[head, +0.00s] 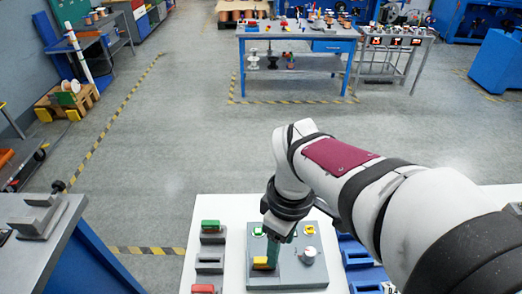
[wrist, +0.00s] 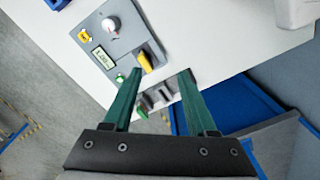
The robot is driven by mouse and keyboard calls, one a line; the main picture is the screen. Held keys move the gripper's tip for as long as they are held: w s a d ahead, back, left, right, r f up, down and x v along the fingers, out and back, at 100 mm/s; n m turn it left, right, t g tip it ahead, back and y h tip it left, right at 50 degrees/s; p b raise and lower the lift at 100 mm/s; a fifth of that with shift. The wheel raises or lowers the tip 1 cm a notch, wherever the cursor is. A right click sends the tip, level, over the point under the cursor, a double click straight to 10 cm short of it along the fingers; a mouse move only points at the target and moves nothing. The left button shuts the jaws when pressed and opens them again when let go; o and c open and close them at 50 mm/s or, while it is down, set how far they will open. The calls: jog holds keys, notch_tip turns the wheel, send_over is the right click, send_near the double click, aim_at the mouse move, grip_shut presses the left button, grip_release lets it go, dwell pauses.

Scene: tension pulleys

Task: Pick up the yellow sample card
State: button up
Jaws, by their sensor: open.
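The yellow sample card (head: 260,263) stands at the left front of a grey panel on the white table. In the wrist view the yellow card (wrist: 147,62) shows upright at the panel's edge, beyond and between the fingertips, closer to the left one. My gripper (head: 272,256) has green fingers and points down over the panel, close beside the card in the head view. In the wrist view my gripper (wrist: 161,72) is open, with nothing held between its fingers. I cannot tell whether a finger touches the card.
The panel (head: 284,282) bears a white dial (head: 308,255), a green button (head: 259,231) and a yellow part (head: 309,231). Left of it stand grey holders, one with a green card (head: 210,225), one with a red card (head: 203,289), and an empty one (head: 209,262). Blue bins (head: 354,250) are at right.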

aim_at(264, 259)
jog(key=w+a+f+n, duration=0.3)
jog(key=w+n, duration=0.3)
jog(key=n, duration=0.1)
jog(key=f, duration=1)
jog(key=s+f, duration=0.1)
jog(key=f, duration=0.3)
jog(key=shift+d+f, duration=0.1)
jog(key=shift+f, duration=0.3)
grip_shut()
